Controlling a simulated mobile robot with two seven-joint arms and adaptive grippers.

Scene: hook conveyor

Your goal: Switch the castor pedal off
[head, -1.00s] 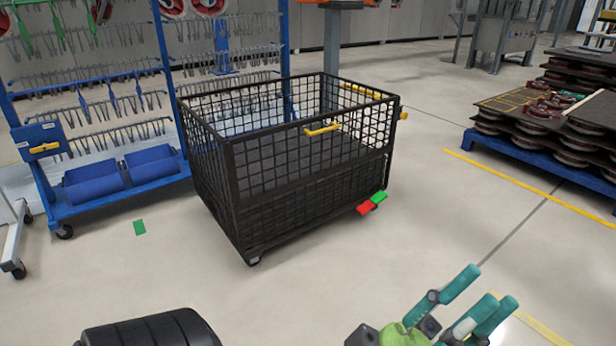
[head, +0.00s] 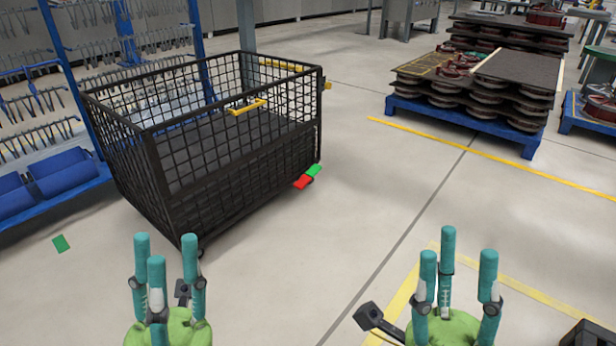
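The castor pedal shows in the head view as a red half (head: 302,183) and a green half (head: 314,171). It sits low at the right front corner of a black mesh cart (head: 240,165), close to the floor. I cannot tell from here which half is pressed. My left gripper (head: 166,250) is open and empty, fingers up, at the bottom left in front of the cart. My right gripper (head: 458,255) is open and empty, fingers up, at the bottom right. Both grippers are apart from the pedal.
A blue hook rack (head: 50,190) with blue bins stands left of and behind the cart. A blue pallet (head: 460,122) with stacked discs and boards stands at the back right. Yellow floor lines (head: 500,155) cross the right side. The floor right of the cart is clear.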

